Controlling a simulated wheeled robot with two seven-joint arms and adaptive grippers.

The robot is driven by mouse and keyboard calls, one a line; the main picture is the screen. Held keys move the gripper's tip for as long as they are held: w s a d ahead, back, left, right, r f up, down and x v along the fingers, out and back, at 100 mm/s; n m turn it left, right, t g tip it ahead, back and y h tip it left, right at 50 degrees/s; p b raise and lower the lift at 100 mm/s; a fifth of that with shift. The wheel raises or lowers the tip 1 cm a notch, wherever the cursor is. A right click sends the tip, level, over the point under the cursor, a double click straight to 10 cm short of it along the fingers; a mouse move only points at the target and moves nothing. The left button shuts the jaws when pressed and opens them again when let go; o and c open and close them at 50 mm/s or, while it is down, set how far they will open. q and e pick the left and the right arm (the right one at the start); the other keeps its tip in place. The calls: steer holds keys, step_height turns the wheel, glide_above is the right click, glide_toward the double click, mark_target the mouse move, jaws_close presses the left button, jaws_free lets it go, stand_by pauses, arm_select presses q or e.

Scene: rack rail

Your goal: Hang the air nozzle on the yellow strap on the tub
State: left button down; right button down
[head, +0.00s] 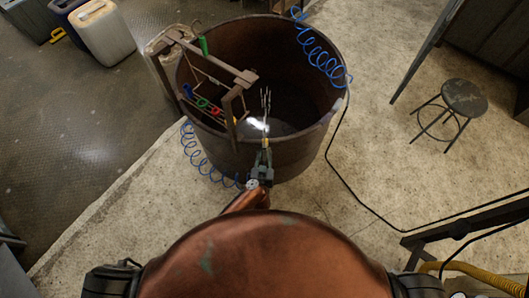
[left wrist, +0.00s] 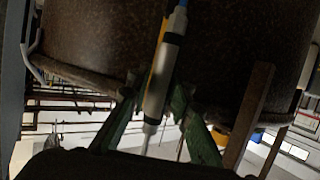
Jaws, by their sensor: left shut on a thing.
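The brown tub (head: 285,165) stands in the middle of the head view. My left gripper (head: 263,158) is in front of its near rim, shut on the air nozzle. In the left wrist view the nozzle (left wrist: 158,85) is a silver cylinder with a blue end and a thin tip, between my green fingers (left wrist: 150,105). A yellow strip, seemingly the strap (left wrist: 156,68), shows close behind the nozzle against the tub wall. A small yellow patch also shows at the near rim in the head view (head: 265,142). I cannot tell whether nozzle and strap touch. My right gripper is not in view.
A wooden rack (head: 205,60) with coloured handles stands over the tub's left side. Blue coiled hoses hang at the right rim (head: 322,60) and left of the tub (head: 200,158). A stool (head: 464,98) stands right. The floor right of the tub is mostly clear, with a black cable.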

arm_select(q)
steer(key=shift+f, duration=0.1)
steer(key=shift+s+f+b, duration=0.15)
steer(key=shift+f+b, duration=0.25)
steer(key=shift+f, duration=0.7)
steer(key=c, duration=1.7)
jaws_free()
steer(key=shift+o, duration=0.2)
steer(key=shift+a, duration=0.1)
steer(key=shift+s, duration=0.1)
steer(key=v, duration=1.1)
steer(key=shift+s+r, duration=0.2)
steer(key=shift+s, duration=0.2)
